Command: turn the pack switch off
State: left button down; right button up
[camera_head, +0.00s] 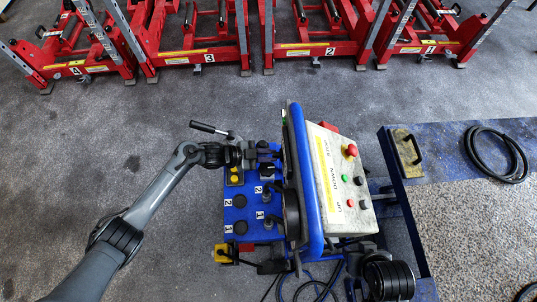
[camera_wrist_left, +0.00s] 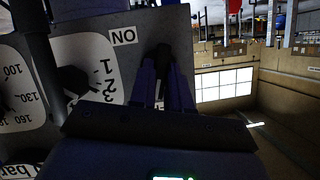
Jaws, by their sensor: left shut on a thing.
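In the left wrist view, a grey panel (camera_wrist_left: 125,48) carries a black switch (camera_wrist_left: 163,58) beside a label reading ON upside down. I take this to be the pack switch. My left gripper (camera_wrist_left: 163,85) has its two fingers on either side of the switch and is shut on it. In the head view my left gripper (camera_head: 264,157) reaches in from the left to the far end of the blue trolley unit (camera_head: 236,213). The switch itself is hard to make out there. Part of my right arm (camera_head: 388,280) shows at the bottom right; its fingers cannot be made out.
A black knob (camera_wrist_left: 75,80) with numbers sits beside the switch. A pale control box (camera_head: 338,180) with a red mushroom button (camera_head: 351,150) stands right of my left gripper. Red lifting stands (camera_head: 190,45) line the back. A blue-edged bench (camera_head: 455,135) is at right. Left floor is clear.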

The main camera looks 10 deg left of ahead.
pick_arm(q)
jog(key=shift+w+n+g+h+b, duration=0.15)
jog(key=shift+n+g+h+b, duration=0.2)
jog(key=shift+n+g, duration=0.6)
jog(key=shift+n, duration=0.25)
jog(key=c, duration=1.1)
grip_release()
jog(key=shift+a, duration=0.1)
jog(key=v, duration=1)
jog(key=shift+a+r+p, duration=0.25)
jog(key=shift+p, duration=0.15)
